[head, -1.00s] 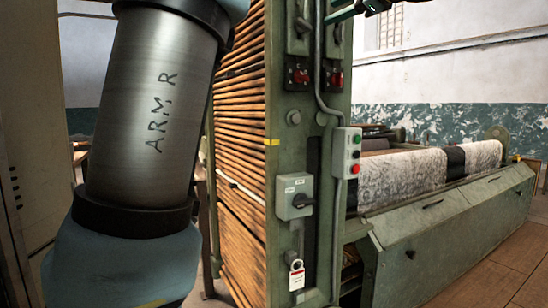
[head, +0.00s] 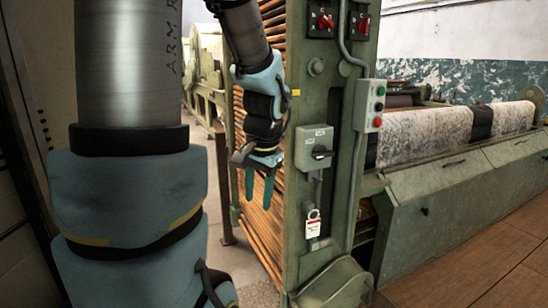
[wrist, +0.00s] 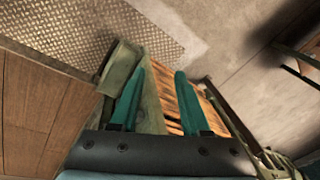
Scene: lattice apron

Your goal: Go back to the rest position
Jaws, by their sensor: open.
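My gripper (head: 259,190) hangs in the middle of the head view with its two teal fingers pointing down. It is in front of the slatted wooden side of the green machine (head: 333,245), just left of the grey switch box. The fingers are apart and nothing is between them. In the wrist view my gripper (wrist: 158,90) is also open and empty, above the green machine frame and wooden slats, with the floor beyond. No contact with the machine can be made out.
The grey switch box (head: 314,148) and a push-button box (head: 369,105) stick out from the machine's post. A red-and-white tag (head: 313,224) hangs below. A long machine bed (head: 455,190) with patterned cloth runs right. Brown floor (head: 480,280) is clear at front right.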

